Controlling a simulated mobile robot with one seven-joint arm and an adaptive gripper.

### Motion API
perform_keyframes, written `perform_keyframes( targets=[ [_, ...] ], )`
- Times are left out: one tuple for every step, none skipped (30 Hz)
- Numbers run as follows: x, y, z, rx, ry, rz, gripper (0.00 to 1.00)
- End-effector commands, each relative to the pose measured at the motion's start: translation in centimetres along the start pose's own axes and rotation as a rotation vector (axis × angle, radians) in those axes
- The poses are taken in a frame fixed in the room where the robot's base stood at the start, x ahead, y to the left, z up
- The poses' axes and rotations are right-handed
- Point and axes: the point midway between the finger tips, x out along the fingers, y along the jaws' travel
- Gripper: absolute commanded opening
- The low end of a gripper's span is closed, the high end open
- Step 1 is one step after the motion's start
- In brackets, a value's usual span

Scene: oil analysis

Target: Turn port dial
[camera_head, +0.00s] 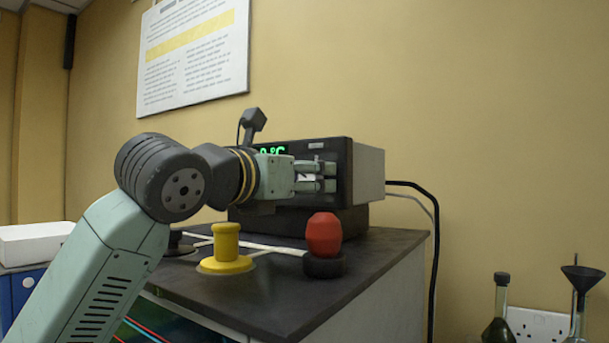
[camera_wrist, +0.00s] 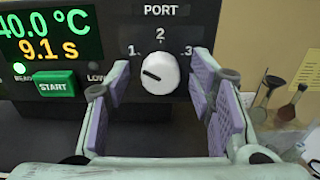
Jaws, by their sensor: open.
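The port dial (camera_wrist: 160,73) is a round white knob on the black front panel of the instrument (camera_head: 365,175), under the label PORT with marks 1, 2 and 3. Its dark pointer line runs to the left and slightly up, on the side of mark 1. My gripper (camera_head: 318,177) is at the panel in the head view. In the wrist view my gripper (camera_wrist: 157,108) is open, with one purple-padded finger on either side of the dial and visible gaps between. In the head view the fingers mostly hide the dial.
The green START button (camera_wrist: 54,86) and a display reading 40.0 °C and 9.1 s (camera_wrist: 50,35) are left of the dial. Flasks (camera_head: 500,310) stand at right.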

Motion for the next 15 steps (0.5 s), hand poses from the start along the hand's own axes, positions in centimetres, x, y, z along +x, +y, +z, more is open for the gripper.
perform_keyframes(
  targets=[
    [-0.01,0.00,-0.01,0.000,0.000,0.000,0.49],
    [-0.01,0.00,-0.02,0.000,0.000,0.000,0.49],
    [-0.02,0.00,-0.02,0.000,0.000,0.000,0.46],
    [-0.02,0.00,-0.02,0.000,0.000,0.000,0.44],
    [-0.02,0.00,-0.02,0.000,0.000,0.000,0.42],
    [-0.02,0.00,-0.01,0.000,0.000,0.000,0.39],
    [-0.02,0.00,-0.01,0.000,0.000,0.000,0.37],
    [-0.02,0.00,-0.01,0.000,0.000,0.000,0.35],
    [-0.03,0.00,-0.01,0.000,0.000,0.000,0.33],
    [-0.03,0.00,-0.01,0.000,0.000,0.000,0.31],
    [-0.03,0.00,-0.01,0.000,0.000,0.000,0.29],
    [-0.03,0.00,-0.01,0.000,0.000,0.000,0.26],
    [-0.03,0.00,-0.01,0.000,0.000,0.000,0.24],
    [-0.03,-0.01,-0.01,0.000,0.000,0.000,0.22],
    [-0.03,0.00,-0.01,0.000,0.000,0.000,0.19]
  ],
)
